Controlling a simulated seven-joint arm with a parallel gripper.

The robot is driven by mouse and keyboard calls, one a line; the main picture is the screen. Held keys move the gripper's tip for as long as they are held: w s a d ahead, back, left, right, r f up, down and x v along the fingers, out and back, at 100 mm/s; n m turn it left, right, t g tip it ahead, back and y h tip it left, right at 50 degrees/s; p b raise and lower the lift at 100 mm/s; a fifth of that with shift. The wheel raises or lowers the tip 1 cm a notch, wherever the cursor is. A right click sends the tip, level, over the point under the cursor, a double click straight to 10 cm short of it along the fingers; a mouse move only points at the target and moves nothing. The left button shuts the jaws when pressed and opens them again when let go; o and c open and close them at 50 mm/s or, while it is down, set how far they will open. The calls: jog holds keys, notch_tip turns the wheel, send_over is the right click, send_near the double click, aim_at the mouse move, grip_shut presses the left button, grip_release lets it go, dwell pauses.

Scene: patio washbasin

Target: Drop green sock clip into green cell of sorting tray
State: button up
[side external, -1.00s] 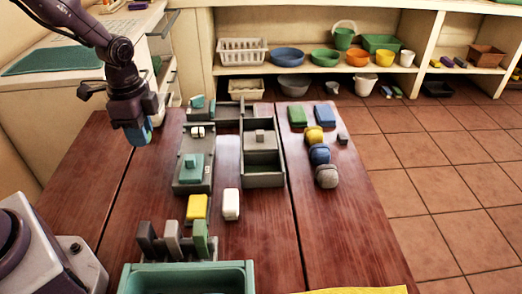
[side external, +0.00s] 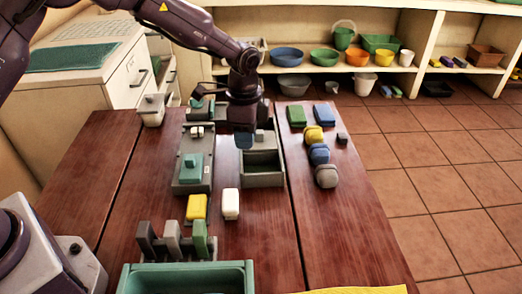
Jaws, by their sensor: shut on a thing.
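My gripper (side external: 243,130) is shut on a small dark blue-looking piece (side external: 243,141), mostly hidden by the fingers. It is over the left side of a grey compartmented tray (side external: 264,181), which may be the sorting tray. A grey block (side external: 262,136) shows just right of the gripper. The tray's near compartment (side external: 261,162) looks empty, and my gripper hides part of the far end. No green cell can be made out. A green upright piece (side external: 200,238) stands in a dark rack at the front; I cannot tell whether it is a sock clip.
A grey board with a teal block (side external: 190,168) lies left of the tray. Yellow (side external: 197,206) and white (side external: 231,204) blocks lie in front. Green, blue, yellow and grey pieces line the right. A green bin (side external: 187,278) is nearest.

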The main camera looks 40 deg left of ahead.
jog(key=shift+w+d+r+n, duration=0.9)
jog(key=shift+w+d+r, duration=0.3)
jog(key=shift+w, duration=1.05)
jog(key=shift+f, duration=2.6)
jog(key=o, duration=1)
jog(key=shift+c, duration=0.2)
notch_tip(320, 180, up, 13)
